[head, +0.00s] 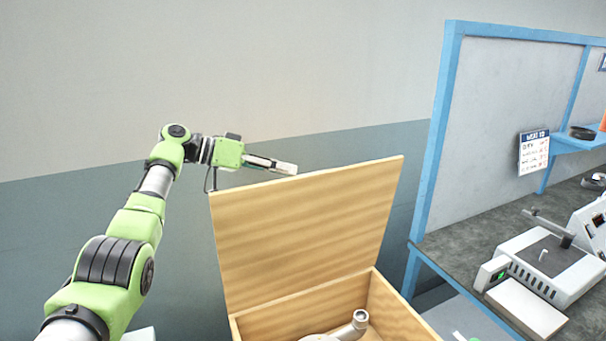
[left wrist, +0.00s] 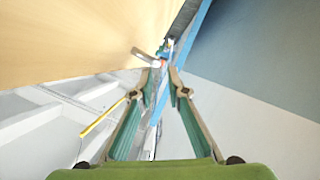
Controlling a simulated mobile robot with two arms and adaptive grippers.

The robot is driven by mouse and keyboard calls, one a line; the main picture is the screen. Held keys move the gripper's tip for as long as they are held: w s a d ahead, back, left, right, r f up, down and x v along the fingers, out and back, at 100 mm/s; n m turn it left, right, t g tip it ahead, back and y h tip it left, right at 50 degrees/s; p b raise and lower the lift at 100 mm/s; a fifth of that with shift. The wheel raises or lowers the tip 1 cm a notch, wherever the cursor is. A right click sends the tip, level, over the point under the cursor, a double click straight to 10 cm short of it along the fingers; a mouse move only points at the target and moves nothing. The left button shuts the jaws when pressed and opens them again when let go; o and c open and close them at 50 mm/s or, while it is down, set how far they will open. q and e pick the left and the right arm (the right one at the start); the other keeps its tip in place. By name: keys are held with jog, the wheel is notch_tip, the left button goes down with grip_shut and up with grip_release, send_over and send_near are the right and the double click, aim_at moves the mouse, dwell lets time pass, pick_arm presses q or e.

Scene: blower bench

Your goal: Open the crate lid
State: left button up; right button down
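The wooden crate (head: 401,312) is at the bottom centre of the head view. Its lid (head: 305,235) is raised and stands steeply up from the far side, so the inside shows. My left gripper (head: 285,168) is at the lid's top edge, pointing right. In the left wrist view, the fingertips (left wrist: 164,66) have a gap between them with nothing held. The lid (left wrist: 70,40) fills the upper left there, beside the fingers. I cannot tell whether the gripper touches it. My right gripper is not in view.
A grey part with a round pipe end (head: 358,320) lies in the crate. To the right is a blue-framed bench (head: 470,235) with a grey-white device (head: 545,262) on it. A plain wall (head: 200,70) stands behind the crate.

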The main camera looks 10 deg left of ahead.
pick_arm(q)
jog(key=shift+v, duration=2.35)
jog(key=shift+r, duration=0.1)
